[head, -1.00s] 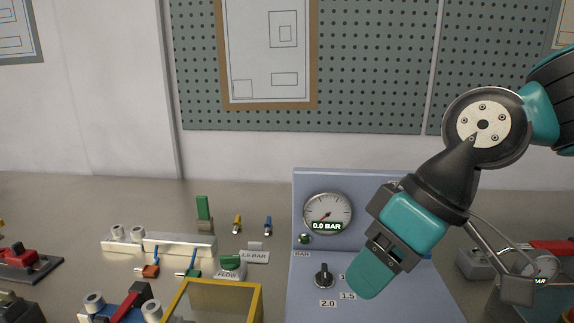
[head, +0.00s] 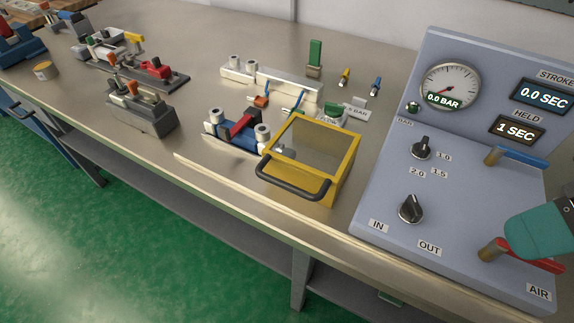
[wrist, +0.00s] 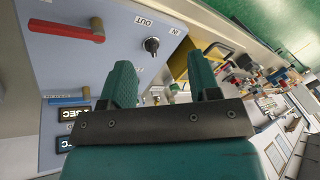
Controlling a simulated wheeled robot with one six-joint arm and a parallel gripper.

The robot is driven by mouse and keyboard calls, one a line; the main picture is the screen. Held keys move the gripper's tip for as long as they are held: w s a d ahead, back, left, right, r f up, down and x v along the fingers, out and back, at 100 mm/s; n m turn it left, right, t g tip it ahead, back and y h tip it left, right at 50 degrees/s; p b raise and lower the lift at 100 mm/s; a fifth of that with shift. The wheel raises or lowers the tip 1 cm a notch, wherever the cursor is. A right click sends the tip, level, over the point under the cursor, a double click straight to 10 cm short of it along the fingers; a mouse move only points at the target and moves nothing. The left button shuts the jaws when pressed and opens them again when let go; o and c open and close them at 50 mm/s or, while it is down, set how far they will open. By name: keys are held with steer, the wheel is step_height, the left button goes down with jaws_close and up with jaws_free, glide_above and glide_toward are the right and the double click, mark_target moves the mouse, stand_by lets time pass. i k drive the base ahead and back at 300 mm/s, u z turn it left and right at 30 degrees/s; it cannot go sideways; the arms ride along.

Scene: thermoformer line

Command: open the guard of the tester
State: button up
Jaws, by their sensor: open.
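The tester's guard is a yellow-framed box (head: 346,181) with a clear top. It sits on the bench left of the blue-grey control panel, with a black bar handle (head: 292,182) along its front edge. It looks closed. In the wrist view part of the yellow guard (wrist: 180,68) shows behind the fingers. My gripper (wrist: 166,85) is open and empty, its two teal fingers apart. In the head view only a teal part of my arm shows at the right edge, over the panel, well to the right of the guard.
The control panel (head: 383,212) carries a gauge (head: 449,86), knobs, a blue lever (head: 520,158) and a red lever (head: 528,258). A blue clamp fixture (head: 236,134) stands just left of the guard. Grey fixtures (head: 141,110) stand farther left. The bench front edge is close to the guard handle.

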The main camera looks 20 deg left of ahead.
mark_target(268, 154)
steer(key=z, duration=1.05)
steer(key=k, duration=1)
steer(key=u, duration=0.95)
